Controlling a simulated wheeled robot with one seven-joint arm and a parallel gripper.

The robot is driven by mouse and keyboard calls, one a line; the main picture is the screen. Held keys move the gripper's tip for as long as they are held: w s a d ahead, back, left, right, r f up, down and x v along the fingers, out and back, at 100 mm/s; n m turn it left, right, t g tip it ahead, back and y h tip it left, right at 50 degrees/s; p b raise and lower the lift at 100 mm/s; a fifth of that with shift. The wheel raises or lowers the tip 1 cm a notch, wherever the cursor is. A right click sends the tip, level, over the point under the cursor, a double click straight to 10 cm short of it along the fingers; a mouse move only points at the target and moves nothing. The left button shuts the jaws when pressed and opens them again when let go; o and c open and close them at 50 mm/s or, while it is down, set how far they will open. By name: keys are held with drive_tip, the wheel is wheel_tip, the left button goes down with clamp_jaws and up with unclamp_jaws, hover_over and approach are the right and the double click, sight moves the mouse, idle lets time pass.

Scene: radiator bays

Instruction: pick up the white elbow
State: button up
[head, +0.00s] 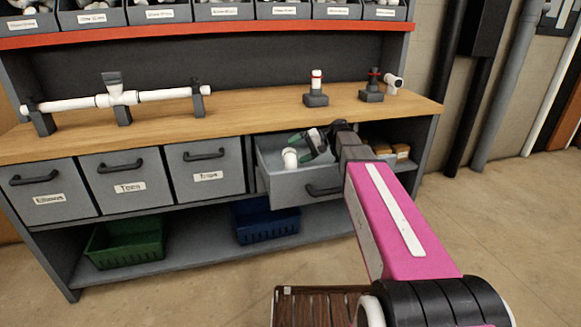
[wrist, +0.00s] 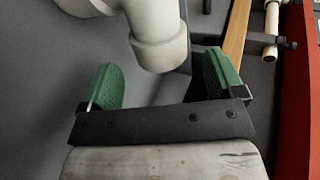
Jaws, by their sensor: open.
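The white elbow (head: 290,158) is in the pulled-out grey drawer (head: 288,193), toward its left side. My gripper (head: 308,145) is open over this drawer, just right of and above the elbow, with nothing held. In the wrist view the elbow (wrist: 158,45) is large at the top, and its thick collar reaches toward the gap between the green fingers of my gripper (wrist: 163,82). The collar is apart from the left finger. Whether it touches the right finger, I cannot tell.
Closed drawers labelled Elbows (head: 50,186), Tees (head: 123,177) and Traps (head: 205,167) are to the left. A white pipe with a tee (head: 117,96) rests on stands on the wooden bench top. A green crate (head: 125,243) and a blue crate (head: 266,222) sit below.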

sight(292, 153)
drive_tip(key=shift+x, duration=1.55)
drive_tip(key=c, duration=1.1)
drive_tip(key=shift+o, duration=0.3)
drive_tip(key=shift+r, duration=0.15)
